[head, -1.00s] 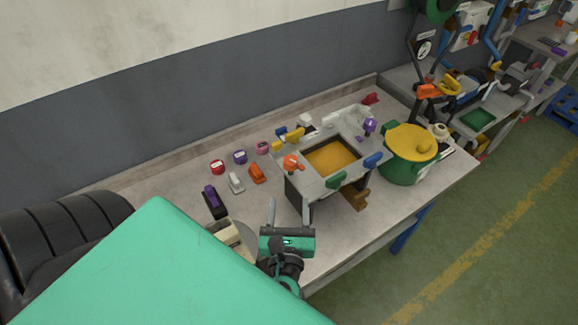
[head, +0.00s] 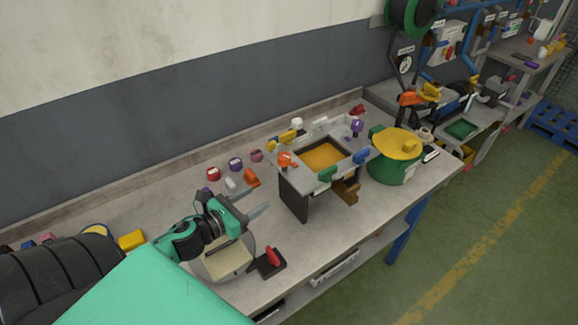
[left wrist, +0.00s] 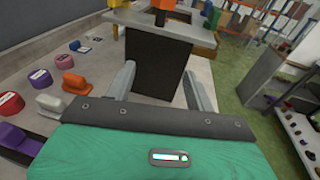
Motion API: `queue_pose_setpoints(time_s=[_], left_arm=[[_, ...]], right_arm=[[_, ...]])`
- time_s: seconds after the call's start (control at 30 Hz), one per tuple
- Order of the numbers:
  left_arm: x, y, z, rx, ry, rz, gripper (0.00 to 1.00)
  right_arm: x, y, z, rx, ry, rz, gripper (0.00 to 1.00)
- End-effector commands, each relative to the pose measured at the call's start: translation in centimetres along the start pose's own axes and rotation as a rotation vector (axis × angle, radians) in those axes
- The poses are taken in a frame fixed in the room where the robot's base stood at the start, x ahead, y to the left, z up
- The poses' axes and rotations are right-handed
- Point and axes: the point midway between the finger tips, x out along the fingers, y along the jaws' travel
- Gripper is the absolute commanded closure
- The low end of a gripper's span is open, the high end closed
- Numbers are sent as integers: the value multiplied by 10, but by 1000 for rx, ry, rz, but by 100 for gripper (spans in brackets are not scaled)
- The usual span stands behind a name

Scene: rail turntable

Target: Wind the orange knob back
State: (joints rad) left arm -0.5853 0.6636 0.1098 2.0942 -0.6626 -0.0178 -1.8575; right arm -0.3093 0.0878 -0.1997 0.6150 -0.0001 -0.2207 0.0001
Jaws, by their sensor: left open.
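The orange knob (head: 285,160) sits on the near left corner of a grey-topped stand (head: 294,190) with a dark side panel and a yellow-filled recess. In the left wrist view the orange knob (left wrist: 172,4) is cut by the top edge, above the dark panel. My left gripper (head: 257,200) is open and empty. It is left of the stand, with its fingers pointing towards it and a gap between. In the left wrist view its fingertips (left wrist: 158,70) frame the dark panel. My right gripper is not in view.
Yellow, green (head: 327,174), blue (head: 361,157) and purple (head: 357,127) handles surround the recess. A green pot (head: 385,170) stands to the right. Several small knobs and an orange block (head: 251,178) lie behind my gripper. A red lever (head: 272,257) stands in front. Front right table is clear.

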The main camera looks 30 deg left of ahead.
Motion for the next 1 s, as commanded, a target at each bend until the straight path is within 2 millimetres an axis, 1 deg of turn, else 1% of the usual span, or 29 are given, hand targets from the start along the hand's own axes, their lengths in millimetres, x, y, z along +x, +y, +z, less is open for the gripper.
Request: queue_pose_setpoints(time_s=[0.03, 0.1, 0.2, 0.33, 0.43, 0.57, 1.0], left_arm=[[2, 12, 9, 15, -12, -47, 45], [5, 22, 25, 18, -34, -110, 45], [7, 33, 48, 23, -66, -181, 45], [8, 40, 67, 24, -94, -235, 45], [9, 40, 73, 23, -103, -250, 45], [16, 39, 75, 21, -106, -250, 45], [59, 28, 81, 23, -105, -248, 45]], right_arm=[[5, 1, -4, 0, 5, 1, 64], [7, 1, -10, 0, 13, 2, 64], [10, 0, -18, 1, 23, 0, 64], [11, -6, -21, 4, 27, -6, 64], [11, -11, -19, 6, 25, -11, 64], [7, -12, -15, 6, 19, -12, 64], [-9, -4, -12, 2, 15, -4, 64]])
